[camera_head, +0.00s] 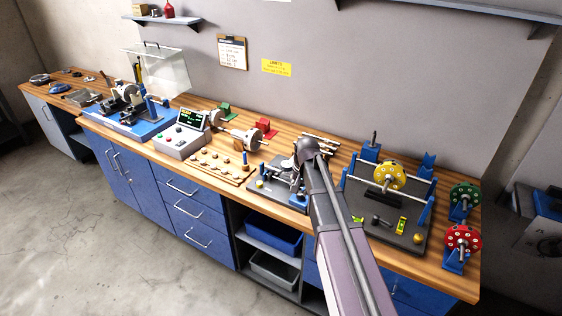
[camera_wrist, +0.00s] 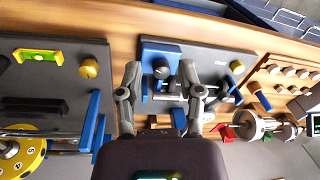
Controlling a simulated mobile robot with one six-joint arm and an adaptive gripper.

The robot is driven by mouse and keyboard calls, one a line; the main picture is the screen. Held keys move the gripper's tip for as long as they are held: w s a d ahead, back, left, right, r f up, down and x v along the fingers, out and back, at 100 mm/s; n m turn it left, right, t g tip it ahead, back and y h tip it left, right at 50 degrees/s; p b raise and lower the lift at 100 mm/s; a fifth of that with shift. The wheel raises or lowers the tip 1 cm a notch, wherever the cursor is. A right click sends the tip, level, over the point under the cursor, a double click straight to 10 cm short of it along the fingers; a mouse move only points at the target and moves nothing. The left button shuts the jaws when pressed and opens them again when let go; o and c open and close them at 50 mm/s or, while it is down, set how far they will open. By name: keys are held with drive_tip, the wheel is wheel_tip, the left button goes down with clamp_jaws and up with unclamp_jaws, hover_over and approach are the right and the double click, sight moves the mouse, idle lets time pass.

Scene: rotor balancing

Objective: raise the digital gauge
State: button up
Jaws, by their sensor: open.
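A dark plate (camera_head: 270,190) on the wooden bench carries a small fixture, a blue block (camera_head: 299,198) and a yellow knob (camera_head: 259,183). My gripper (camera_wrist: 160,72) is open over this plate. In the wrist view its fingers stand on either side of the blue block (camera_wrist: 160,50) and a black upright part (camera_wrist: 161,69) with a silver bar (camera_wrist: 170,97) behind it. I see no clear space or contact between fingers and parts. A digital gauge display is not readable; my gripper and arm hide much of the fixture.
Right of my arm, a larger dark base (camera_head: 383,228) holds a yellow rotor (camera_head: 389,176) on rails. Red (camera_head: 462,240) and green (camera_head: 465,197) discs stand at the bench's right end. Left are a peg tray (camera_head: 215,165) and a control box (camera_head: 183,135) with a screen.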

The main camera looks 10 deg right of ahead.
sight(281, 172)
drive_tip(key=w+a+r+m+p, duration=0.1)
drive_tip(key=w+r+p, duration=0.2)
drive_tip(key=w, duration=0.4)
drive_tip(key=w+a+r+m+p, duration=0.1)
drive_tip(key=w+r+p, duration=0.3)
drive_tip(key=w, duration=0.4)
drive_tip(key=shift+w+a+r+m+t+y, duration=0.2)
drive_tip(key=shift+a+r+m+t+y, duration=0.15)
drive_tip(key=shift+r+m, duration=0.4)
drive_tip(key=shift+f, duration=0.1)
drive_tip(key=f+b, duration=0.4)
drive_tip(key=w+a+f+b, duration=0.1)
drive_tip(key=f+b, duration=0.8)
drive_tip(key=shift+w+a+f+b, duration=0.15)
drive_tip(key=shift+w+a+b, duration=0.15)
drive_tip(key=shift+a, duration=0.1)
clamp_jaws()
